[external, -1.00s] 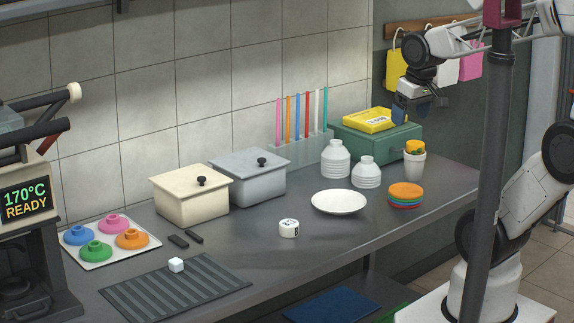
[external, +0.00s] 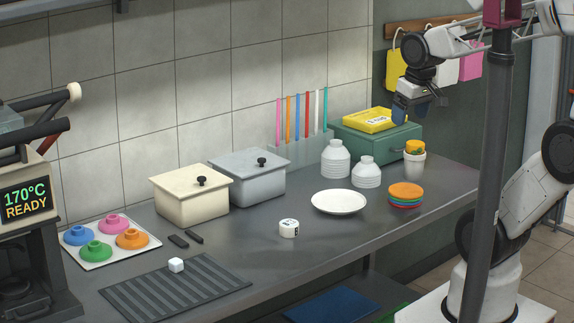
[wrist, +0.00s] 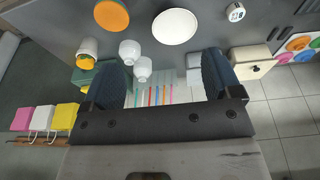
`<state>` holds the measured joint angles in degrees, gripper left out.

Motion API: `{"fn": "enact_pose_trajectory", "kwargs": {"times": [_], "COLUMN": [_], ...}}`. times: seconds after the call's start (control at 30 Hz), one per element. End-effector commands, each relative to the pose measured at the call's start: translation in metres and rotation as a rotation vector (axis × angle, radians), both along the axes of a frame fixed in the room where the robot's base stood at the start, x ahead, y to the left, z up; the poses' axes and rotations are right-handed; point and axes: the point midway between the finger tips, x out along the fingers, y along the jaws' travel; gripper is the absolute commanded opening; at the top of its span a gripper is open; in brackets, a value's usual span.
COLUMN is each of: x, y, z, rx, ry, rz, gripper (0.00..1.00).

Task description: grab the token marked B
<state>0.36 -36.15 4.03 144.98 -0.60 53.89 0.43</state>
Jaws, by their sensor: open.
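A small white block with rounded edges and dark marks (external: 288,228) stands on the grey counter, in front of and left of the white plate. It also shows at the top right of the wrist view (wrist: 235,12). Its marks are too small to read, so I cannot tell whether it is the token marked B. A smaller white cube (external: 176,265) sits on the ribbed dark mat, with no mark that I can make out. My gripper (external: 420,108) is open and empty, high above the counter's back right, well away from both; its fingers (wrist: 164,78) frame the wrist view.
A white plate (external: 339,202), stacked coloured discs (external: 405,192), white jars (external: 335,160) and a cup (external: 412,165) stand on the right. A green box (external: 385,142) is behind them. Two lidded boxes (external: 190,202) (external: 247,182) stand left. The counter around the marked block is clear.

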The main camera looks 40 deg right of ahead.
Motion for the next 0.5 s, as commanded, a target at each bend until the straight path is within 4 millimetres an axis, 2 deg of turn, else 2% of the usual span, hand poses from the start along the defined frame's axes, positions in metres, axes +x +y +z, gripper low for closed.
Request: {"fn": "enact_pose_trajectory", "kwargs": {"times": [0.27, 0.5], "x": [0.023, 0.065], "y": [0.011, 0.035], "z": [-0.01, -0.031], "rx": [-0.034, -0.094], "ry": [0.024, 0.056], "rz": [0.19, 0.553], "gripper": [0.84, 0.84]}}
